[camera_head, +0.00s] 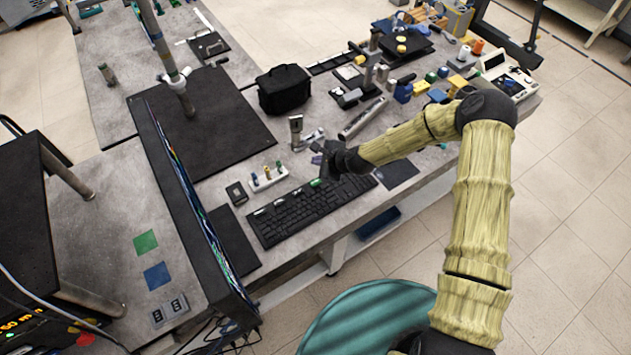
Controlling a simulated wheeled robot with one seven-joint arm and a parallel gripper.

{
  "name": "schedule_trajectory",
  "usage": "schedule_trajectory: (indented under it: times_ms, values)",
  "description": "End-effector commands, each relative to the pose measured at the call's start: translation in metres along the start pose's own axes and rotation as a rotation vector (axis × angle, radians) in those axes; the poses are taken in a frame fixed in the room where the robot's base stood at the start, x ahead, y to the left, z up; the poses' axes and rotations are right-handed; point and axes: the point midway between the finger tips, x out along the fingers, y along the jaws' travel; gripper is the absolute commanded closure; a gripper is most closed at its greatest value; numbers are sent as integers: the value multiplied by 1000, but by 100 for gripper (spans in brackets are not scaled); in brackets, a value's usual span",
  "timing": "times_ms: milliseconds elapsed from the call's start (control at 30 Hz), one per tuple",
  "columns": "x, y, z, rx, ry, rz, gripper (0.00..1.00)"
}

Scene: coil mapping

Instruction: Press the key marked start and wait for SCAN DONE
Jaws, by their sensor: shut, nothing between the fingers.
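A black keyboard (290,222) lies on the grey bench, with a row of pale caps and a green key (315,183) along its far edge. No lettering on the keys is legible, so I cannot tell which is marked start. My gripper (323,172) is shut and empty, pointing down at the keyboard's far edge close by the green key. I cannot tell whether it touches the key. A screen (190,185) stands left of the keyboard, seen nearly edge-on; its text is not readable. My dark gripper hides part of the keyboard's far right end.
A small white rack with coloured plugs (268,179) and a small black box (237,193) stand behind the keyboard. A black bag (284,89) and many small parts crowd the bench further back. A dark pad (397,174) lies right of the keyboard.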

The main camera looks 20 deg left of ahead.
Motion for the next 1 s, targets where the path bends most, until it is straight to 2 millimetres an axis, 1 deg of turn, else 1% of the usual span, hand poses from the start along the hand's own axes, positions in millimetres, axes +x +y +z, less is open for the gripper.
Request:
schedule_trajectory:
  times_ms: [700,833,1000]
  values:
    - [56,41,-41,0,0,1,100]
    - [60,44,-44,0,0,1,100]
    - [60,44,-44,0,1,0,100]
